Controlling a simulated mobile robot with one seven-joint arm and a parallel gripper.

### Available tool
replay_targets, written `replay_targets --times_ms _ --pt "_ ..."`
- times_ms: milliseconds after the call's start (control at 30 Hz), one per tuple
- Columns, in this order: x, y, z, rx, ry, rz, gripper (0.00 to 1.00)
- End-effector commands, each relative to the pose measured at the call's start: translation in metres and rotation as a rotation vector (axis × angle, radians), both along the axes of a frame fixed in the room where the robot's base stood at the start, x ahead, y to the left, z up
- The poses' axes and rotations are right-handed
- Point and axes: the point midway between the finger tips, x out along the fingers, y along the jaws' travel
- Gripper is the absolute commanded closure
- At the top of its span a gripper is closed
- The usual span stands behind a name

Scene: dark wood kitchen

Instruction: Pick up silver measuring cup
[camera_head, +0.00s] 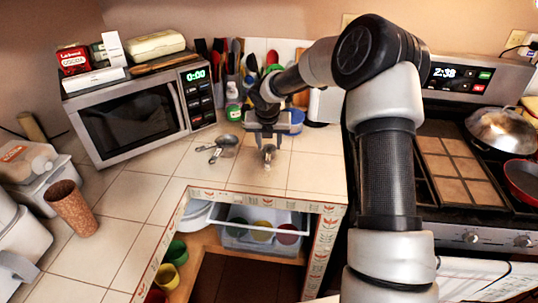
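A silver measuring cup (228,140) lies on the tiled counter in front of the microwave, its handle pointing toward the lower left. My gripper (268,150) hangs over the counter to the right of the cup, apart from it. A small silvery shape shows at the gripper's lower end; it is too small to tell whether it is the fingers or another item. The finger gap cannot be made out.
A microwave (133,117) stands behind left. Utensils and a green-labelled bottle (233,106) stand behind. A brown cup (71,207) stands at left. Below the counter edge is an open shelf with coloured cups. The stove (460,170) is at right.

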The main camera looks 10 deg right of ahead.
Motion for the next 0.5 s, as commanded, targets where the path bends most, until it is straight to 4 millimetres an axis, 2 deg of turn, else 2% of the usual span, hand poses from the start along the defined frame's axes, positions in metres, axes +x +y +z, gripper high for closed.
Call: replay_targets --times_ms 167,333,500 --pt "0.002 0.000 -0.012 0.000 0.003 -0.001 0.61" --pt "0.007 0.003 -0.039 0.001 0.004 0.000 0.61" --pt "0.015 0.000 -0.053 0.000 0.000 -0.002 0.61"
